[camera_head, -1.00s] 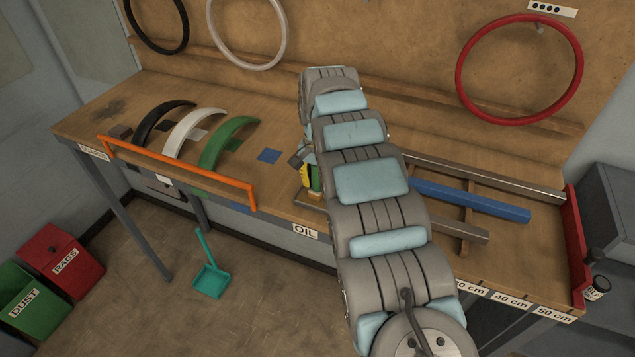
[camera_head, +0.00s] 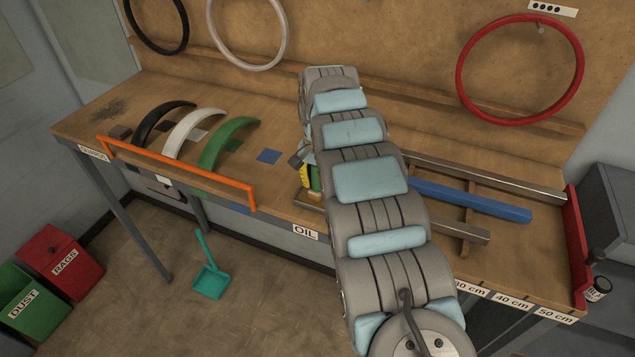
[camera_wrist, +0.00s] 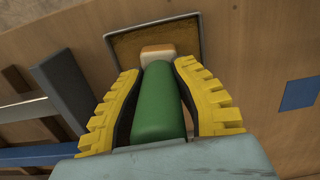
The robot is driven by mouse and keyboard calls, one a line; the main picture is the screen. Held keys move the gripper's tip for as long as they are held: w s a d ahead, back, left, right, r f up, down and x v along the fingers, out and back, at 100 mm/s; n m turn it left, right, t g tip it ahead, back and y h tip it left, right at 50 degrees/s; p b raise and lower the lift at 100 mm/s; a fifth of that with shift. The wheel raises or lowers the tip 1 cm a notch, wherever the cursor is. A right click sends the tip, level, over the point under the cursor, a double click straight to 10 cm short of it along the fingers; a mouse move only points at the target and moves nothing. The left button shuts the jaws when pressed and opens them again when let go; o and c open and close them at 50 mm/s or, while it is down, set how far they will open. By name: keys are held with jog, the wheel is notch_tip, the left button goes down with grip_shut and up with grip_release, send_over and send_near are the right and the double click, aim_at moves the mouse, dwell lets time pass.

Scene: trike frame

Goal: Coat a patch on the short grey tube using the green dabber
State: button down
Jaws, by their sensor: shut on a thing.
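The green dabber (camera_wrist: 158,105) stands between the yellow fingers of my gripper (camera_wrist: 156,70), which is shut on its handle. Its pale head, with an orange-brown lower edge, is over a shallow tray (camera_wrist: 199,30) with a brown inside. I cannot tell whether the head touches the tray. In the head view my gripper (camera_head: 308,178) is mostly hidden behind my arm, above the bench by the OIL label. The short grey tube (camera_head: 470,233) lies at the front of the rack, its left part hidden by my arm.
A blue tube (camera_head: 470,200) and a longer grey tube (camera_head: 500,180) lie behind the short one, beside a red end plate (camera_head: 575,245). Curved black, white and green guards stand left, behind an orange rail (camera_head: 180,174). A blue square (camera_head: 268,156) marks the clear bench between.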

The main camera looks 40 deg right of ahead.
jog(key=shift+r, duration=0.1)
dwell(0.3)
jog(key=shift+r, duration=3.4)
jog(key=shift+s, duration=0.1)
